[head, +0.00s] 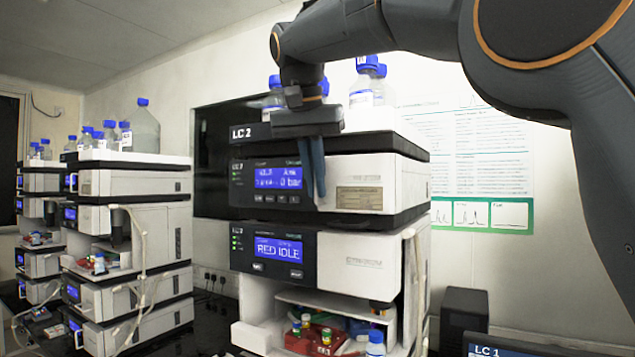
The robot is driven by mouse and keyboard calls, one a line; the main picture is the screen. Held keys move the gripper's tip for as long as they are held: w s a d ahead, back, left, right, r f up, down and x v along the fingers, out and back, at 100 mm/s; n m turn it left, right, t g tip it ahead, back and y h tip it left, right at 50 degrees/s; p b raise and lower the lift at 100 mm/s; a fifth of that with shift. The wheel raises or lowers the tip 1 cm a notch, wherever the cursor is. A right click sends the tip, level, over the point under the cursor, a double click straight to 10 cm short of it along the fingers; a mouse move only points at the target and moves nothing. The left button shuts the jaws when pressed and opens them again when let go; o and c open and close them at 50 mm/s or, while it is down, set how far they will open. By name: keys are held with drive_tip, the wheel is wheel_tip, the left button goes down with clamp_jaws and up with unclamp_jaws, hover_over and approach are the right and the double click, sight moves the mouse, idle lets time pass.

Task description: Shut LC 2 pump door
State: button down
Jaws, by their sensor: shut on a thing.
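The LC 2 stack (342,142) stands in the middle of the head view, with its white-on-black LC 2 label at the top left. Its upper module has a blue display (275,178) reading 0 bar. The white pump door (400,185) forms the right part of that module's front and bears a beige plate. My gripper (316,192) points down in front of the module, where the black panel meets the white door. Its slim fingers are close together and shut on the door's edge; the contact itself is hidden. I cannot tell how far the door stands open.
Bottles (361,92) stand on top of the stack. Other stacks (130,185) stand at left. A dark box (464,312) stands at right.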

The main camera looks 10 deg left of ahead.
drive_tip(key=shift+w+r, duration=0.1)
drive_tip(key=c, duration=2.2)
unclamp_jaws()
drive_tip(key=shift+w, duration=0.15)
drive_tip(key=v, duration=0.7)
drive_tip(key=shift+s+r, duration=0.25)
drive_tip(key=shift+r, duration=0.05)
